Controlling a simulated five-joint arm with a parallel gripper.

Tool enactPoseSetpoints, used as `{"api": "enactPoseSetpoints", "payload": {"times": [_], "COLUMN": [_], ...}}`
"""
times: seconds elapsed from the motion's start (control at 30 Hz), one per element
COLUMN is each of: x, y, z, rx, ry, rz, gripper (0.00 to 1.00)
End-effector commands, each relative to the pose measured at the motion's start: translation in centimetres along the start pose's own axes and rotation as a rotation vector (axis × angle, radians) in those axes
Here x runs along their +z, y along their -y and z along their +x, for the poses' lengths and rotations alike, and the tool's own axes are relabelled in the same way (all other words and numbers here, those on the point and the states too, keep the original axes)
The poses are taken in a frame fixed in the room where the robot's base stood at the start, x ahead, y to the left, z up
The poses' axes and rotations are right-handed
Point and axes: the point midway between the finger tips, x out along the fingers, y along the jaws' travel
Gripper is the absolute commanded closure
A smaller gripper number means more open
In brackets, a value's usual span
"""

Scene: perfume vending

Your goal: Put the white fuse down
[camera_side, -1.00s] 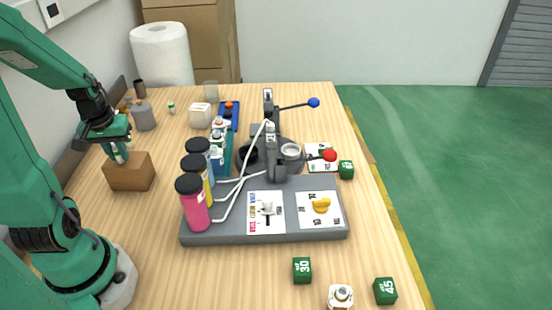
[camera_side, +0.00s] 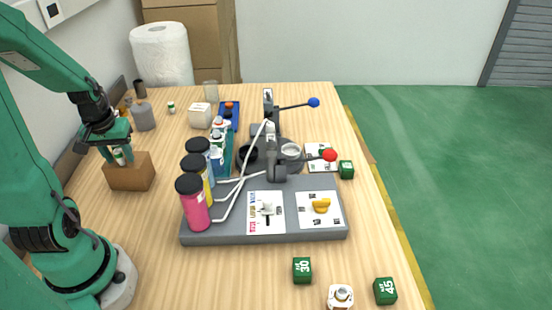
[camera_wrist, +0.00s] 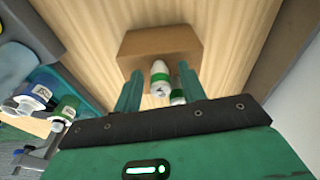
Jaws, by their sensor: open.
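A white fuse with a green band (camera_side: 119,157) stands at the brown wooden block (camera_side: 130,176), at the left of the table in the side view. My gripper (camera_side: 118,154) is above the block with its fingers apart on either side of the fuse. In the wrist view, the open gripper (camera_wrist: 158,88) has a white and green fuse (camera_wrist: 160,76) between its fingers, over the block (camera_wrist: 158,46). A second white and green piece (camera_wrist: 178,97) shows beside the right finger. The fuse's lower end is hidden, so its seating is unclear.
A grey machine base (camera_side: 230,228) with pink (camera_side: 193,205), yellow and blue bottles stands right of the block. A grey bottle (camera_side: 144,116) and a paper roll (camera_side: 162,55) stand behind. Green cubes (camera_side: 302,270) lie at the front; the front left table is clear.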

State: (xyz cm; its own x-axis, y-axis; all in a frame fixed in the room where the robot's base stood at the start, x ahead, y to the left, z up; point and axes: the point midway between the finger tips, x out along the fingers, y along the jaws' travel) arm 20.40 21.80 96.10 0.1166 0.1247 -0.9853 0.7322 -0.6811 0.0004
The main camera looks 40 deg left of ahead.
Motion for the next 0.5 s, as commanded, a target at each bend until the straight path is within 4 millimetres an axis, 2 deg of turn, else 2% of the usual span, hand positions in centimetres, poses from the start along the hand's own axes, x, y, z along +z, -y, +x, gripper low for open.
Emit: {"api": "enactPoseSetpoints", "payload": {"times": [0.27,0.5], "x": [-0.1,-0.1], "y": [0.0,0.0], "z": [-1.1,-3.4], "rx": [0.000,0.000], "ry": [-0.003,-0.005], "rz": [0.000,0.000], "gripper": [0.59,0.59]}}
